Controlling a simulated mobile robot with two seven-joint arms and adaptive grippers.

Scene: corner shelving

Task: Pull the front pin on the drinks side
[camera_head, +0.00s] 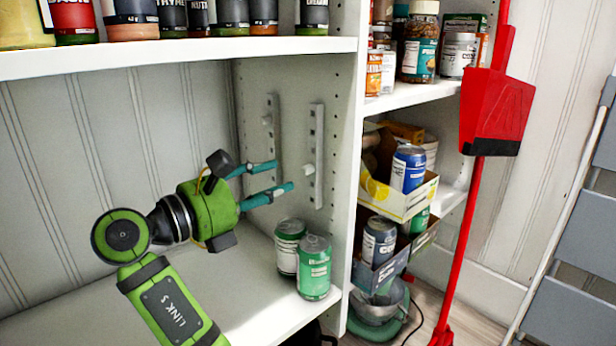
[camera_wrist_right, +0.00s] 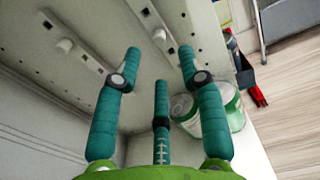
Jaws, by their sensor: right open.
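Two pale metal strips are fixed to the shelf's side panel above the drink cans, each with a whitish pin. The front pin (camera_head: 309,169) sticks out of the front strip (camera_head: 317,140); it also shows in the right wrist view (camera_wrist_right: 158,35). The rear pin (camera_head: 267,120) is on the rear strip, also in the wrist view (camera_wrist_right: 65,46). My right gripper (camera_head: 282,176) has teal fingers, spread open and empty, pointing at the panel just left of the front strip. In the wrist view, its fingertips (camera_wrist_right: 160,62) straddle the front pin's line, apart from it. My left gripper is not in view.
Two green cans (camera_head: 314,268) stand on the lower board, below and right of my gripper. An upper shelf (camera_head: 180,54) with spice jars is above. Right of the panel are drink boxes (camera_head: 400,198) and a red dustpan (camera_head: 495,105).

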